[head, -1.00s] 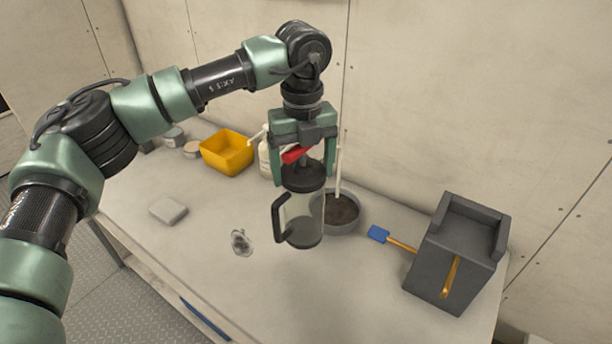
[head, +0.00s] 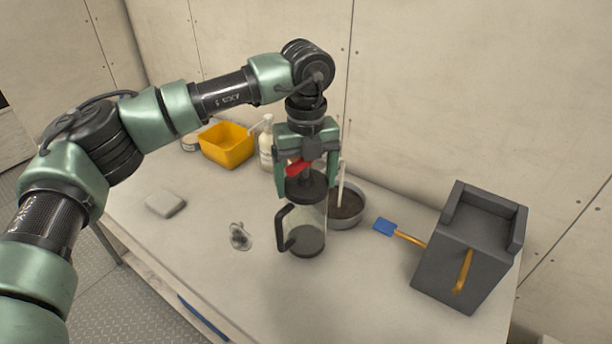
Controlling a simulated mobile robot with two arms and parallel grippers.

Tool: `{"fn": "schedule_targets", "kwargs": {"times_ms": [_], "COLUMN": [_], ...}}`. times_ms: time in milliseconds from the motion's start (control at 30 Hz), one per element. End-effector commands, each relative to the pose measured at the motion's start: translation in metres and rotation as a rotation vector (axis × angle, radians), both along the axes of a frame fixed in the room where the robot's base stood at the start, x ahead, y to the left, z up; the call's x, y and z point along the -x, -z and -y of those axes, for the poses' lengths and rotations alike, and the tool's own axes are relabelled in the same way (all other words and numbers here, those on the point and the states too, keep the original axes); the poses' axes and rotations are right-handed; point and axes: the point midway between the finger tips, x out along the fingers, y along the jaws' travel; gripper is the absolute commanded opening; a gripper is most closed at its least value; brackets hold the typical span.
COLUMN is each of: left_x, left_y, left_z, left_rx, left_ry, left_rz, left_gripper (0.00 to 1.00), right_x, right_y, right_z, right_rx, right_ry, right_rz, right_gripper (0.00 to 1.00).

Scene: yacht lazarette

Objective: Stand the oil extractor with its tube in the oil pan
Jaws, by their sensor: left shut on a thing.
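The oil extractor (head: 309,222) is a clear jar with a black lid, black base and black side handle. It is upright, in front of and left of the oil pan. My left gripper (head: 306,180) is shut on its top, beside a red lever. I cannot tell whether its base touches the bench. A pale tube (head: 341,185) rises behind the jar, its lower end inside the oil pan (head: 358,216), a round grey pan with dark contents. Where the tube meets the extractor is hidden. My right gripper is not in view.
On the bench (head: 205,235) are a yellow bin (head: 226,147), a white bottle (head: 266,148), a pale block (head: 165,204) and a small clear item (head: 240,237). A blue-ended brush or scraper (head: 386,227) lies beside a dark grey box (head: 465,250) at right. The front middle is clear.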

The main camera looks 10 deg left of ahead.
Motion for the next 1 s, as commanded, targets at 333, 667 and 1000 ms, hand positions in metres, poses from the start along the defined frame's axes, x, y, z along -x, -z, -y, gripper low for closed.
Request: {"fn": "schedule_targets", "kwargs": {"times_ms": [333,667,1000], "left_x": [-0.001,-0.001,-0.001], "left_y": [0.006,0.008,0.014], "left_z": [0.000,0.000,0.000], "left_rx": [0.003,0.003,0.003], "left_ry": [0.000,0.000,0.000], "left_rz": [0.004,0.004,0.004], "left_gripper": [0.10,0.10,0.10], "right_x": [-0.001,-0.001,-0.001], "right_y": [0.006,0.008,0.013], "right_z": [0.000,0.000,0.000], "right_rx": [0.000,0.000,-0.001], "right_ry": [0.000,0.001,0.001], "right_rz": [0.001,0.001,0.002], "right_gripper": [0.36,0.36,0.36]}}
